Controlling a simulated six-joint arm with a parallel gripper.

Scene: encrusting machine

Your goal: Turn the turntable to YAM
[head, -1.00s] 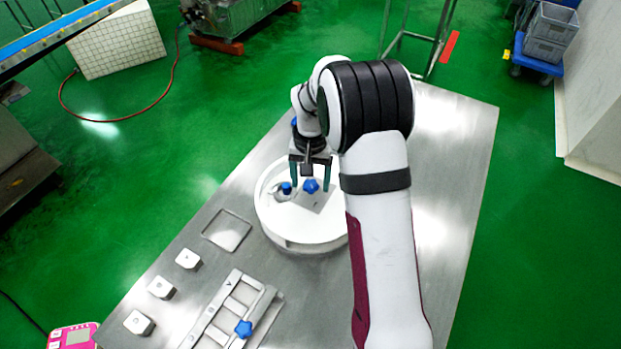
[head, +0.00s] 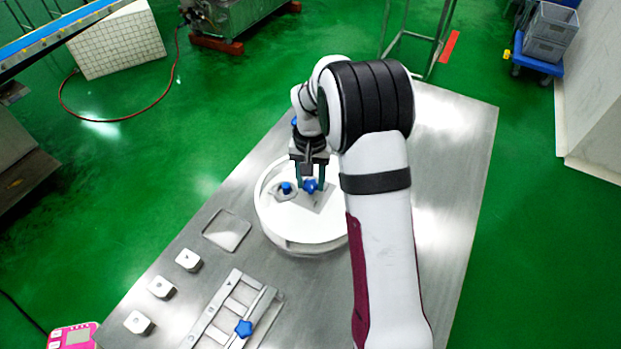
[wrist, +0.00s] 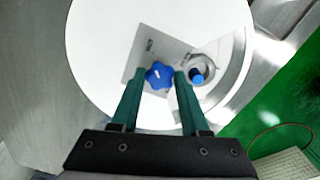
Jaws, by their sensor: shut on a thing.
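The white round turntable (head: 288,228) stands on the metal table in the head view, and its top also fills much of the wrist view (wrist: 98,45). A blue star-shaped knob (wrist: 158,75) sits on a grey plate (wrist: 140,58) on the turntable. My gripper (head: 310,187) points down over it, and its two green fingers (wrist: 160,76) are shut on the knob, one on each side. A smaller blue knob (wrist: 196,75) sits beside it in a round recess. Any lettering on the plate is too small to read.
A slotted metal rack (head: 236,306) with another blue star knob (head: 244,328) lies at the front of the table. Several small white blocks (head: 162,287) and a square recess (head: 227,231) lie left of it. The table's right side is clear.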

